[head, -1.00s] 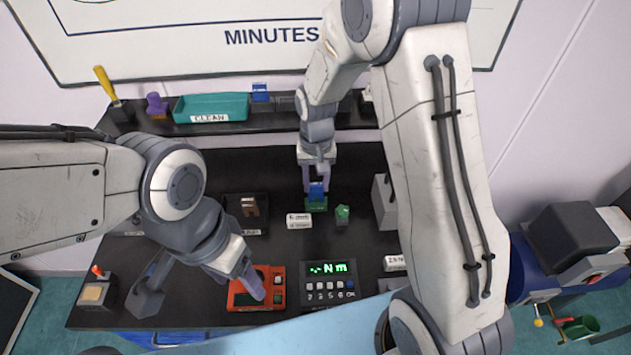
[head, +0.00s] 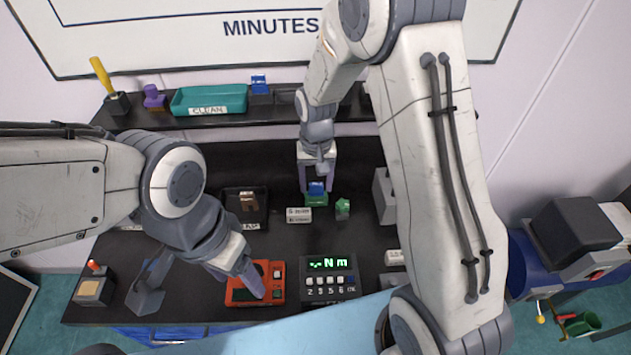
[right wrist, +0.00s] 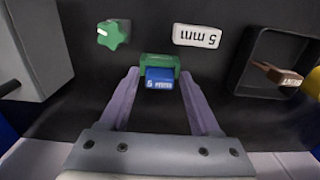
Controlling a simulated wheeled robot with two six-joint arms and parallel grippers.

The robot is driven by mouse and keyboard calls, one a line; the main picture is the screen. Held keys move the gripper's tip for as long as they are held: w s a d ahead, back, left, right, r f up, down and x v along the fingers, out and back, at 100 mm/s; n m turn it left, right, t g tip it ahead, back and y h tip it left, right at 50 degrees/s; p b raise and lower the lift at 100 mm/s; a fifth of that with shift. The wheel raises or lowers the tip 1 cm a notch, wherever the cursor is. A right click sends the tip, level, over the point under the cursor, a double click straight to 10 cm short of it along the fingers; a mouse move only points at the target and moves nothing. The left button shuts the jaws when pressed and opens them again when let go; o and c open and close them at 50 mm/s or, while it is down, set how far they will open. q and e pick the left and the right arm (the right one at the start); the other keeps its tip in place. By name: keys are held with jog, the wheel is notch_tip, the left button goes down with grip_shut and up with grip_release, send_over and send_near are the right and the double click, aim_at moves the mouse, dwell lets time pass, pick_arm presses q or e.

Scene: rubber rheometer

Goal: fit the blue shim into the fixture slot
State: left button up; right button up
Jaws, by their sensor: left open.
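The blue shim (head: 316,188), marked 5 mm in the right wrist view (right wrist: 159,80), sits at the green fixture (head: 316,200), which also shows in the right wrist view (right wrist: 160,60). The shim appears seated in the slot, though its depth cannot be told. My right gripper (head: 317,191) is open, with one purple finger on each side of the fixture and shim and gaps to both. It also shows in the right wrist view (right wrist: 160,73). My left gripper (head: 254,288) is over the red device at the front; its fingertips are hard to see apart.
A green knob-like piece (head: 343,207) and a white 5 mm label (right wrist: 197,35) are near the fixture. A dark tray (head: 264,217) holds a brown piece. A display box (head: 330,278) and the red device (head: 276,273) stand in front. A teal tray (head: 190,103) is behind.

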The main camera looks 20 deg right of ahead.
aim_at(316, 186)
dwell(0.3)
notch_tip(316, 186, up, 11)
jog(key=shift+f+b, duration=0.2)
jog(key=shift+b, duration=1.05)
jog(key=shift+s+a, duration=0.1)
jog(key=s+a+f+n+b, duration=0.1)
jog(key=s+a+n, duration=0.2)
jog(key=s, duration=0.5)
jog(key=s+a+f+n+b, duration=0.2)
jog(key=s+a+n, duration=0.1)
jog(key=s, duration=0.5)
jog(key=s+a+f+n+y+b, duration=0.1)
jog(key=s+a+n, duration=0.1)
jog(key=s, duration=0.7)
jog(key=shift+s+a+f+n+b, duration=0.1)
jog(key=shift+a+f+n+b, duration=0.25)
jog(key=shift+n, duration=0.45)
